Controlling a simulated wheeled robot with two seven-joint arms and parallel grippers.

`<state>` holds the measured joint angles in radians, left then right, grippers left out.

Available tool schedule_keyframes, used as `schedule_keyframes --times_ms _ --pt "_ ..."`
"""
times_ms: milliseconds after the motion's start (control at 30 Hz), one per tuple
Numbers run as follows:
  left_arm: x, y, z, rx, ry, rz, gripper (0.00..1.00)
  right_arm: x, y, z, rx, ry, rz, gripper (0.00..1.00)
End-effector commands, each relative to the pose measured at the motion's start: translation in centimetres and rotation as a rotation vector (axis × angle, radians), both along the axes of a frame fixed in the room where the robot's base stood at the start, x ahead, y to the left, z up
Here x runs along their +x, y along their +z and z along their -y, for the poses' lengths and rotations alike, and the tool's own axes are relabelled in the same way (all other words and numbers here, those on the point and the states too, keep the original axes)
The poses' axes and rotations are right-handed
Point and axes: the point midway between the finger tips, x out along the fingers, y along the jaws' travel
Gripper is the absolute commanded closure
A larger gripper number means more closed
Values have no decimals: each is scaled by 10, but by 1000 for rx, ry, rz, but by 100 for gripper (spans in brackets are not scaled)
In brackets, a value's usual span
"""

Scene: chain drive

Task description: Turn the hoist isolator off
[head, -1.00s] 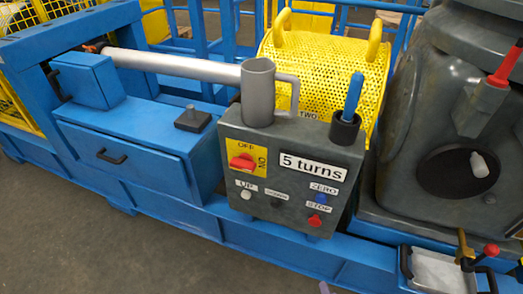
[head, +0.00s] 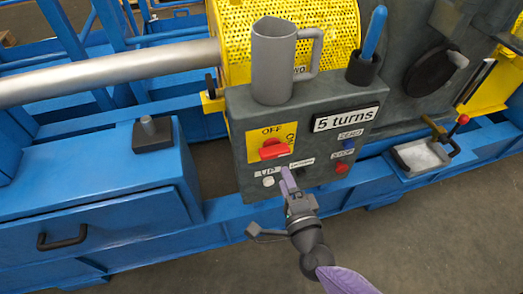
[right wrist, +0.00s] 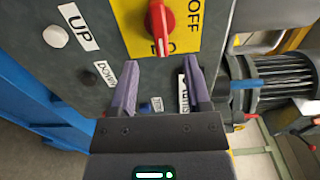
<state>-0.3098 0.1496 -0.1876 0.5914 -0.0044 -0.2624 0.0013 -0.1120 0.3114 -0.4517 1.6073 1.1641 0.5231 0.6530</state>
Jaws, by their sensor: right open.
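The hoist isolator is a red rotary knob (head: 273,149) on a yellow plate (head: 254,142) marked OFF above and ON at its right. It sits on the front of a grey control box (head: 237,115), and its grip lies about level, toward the ON side. My right gripper (head: 287,178) is just below the knob, in front of the panel. In the right wrist view, its two purple fingers (right wrist: 161,66) are apart and empty, with the knob (right wrist: 160,24) just beyond the tips and not between them. My left gripper is not in view.
Near the knob are a white UP button (head: 268,182), a blue ZERO button (head: 348,144) and a red STOP button (head: 341,167). A grey mug-like holder (head: 273,65) and a blue-handled tool (head: 374,32) in a black cup stand on the box.

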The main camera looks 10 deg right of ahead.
Motion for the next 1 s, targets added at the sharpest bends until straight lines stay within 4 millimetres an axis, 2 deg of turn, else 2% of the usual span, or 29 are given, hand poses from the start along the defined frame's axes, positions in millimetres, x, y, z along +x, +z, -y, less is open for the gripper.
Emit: schedule_keyframes --times_ms 200,300,500,733,767,1000 --pt "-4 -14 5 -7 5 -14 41 54 -3 -2 0 -1 1 38" --pt "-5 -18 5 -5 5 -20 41 71 -2 -3 -1 0 1 38" --pt "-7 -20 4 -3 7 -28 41 86 -1 -3 0 0 -1 38" --pt "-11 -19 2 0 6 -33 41 87 0 -3 -1 0 0 38" --pt "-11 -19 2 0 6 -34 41 87 0 -3 -1 0 0 40" --pt "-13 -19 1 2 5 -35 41 87 0 -3 -1 0 -1 91"
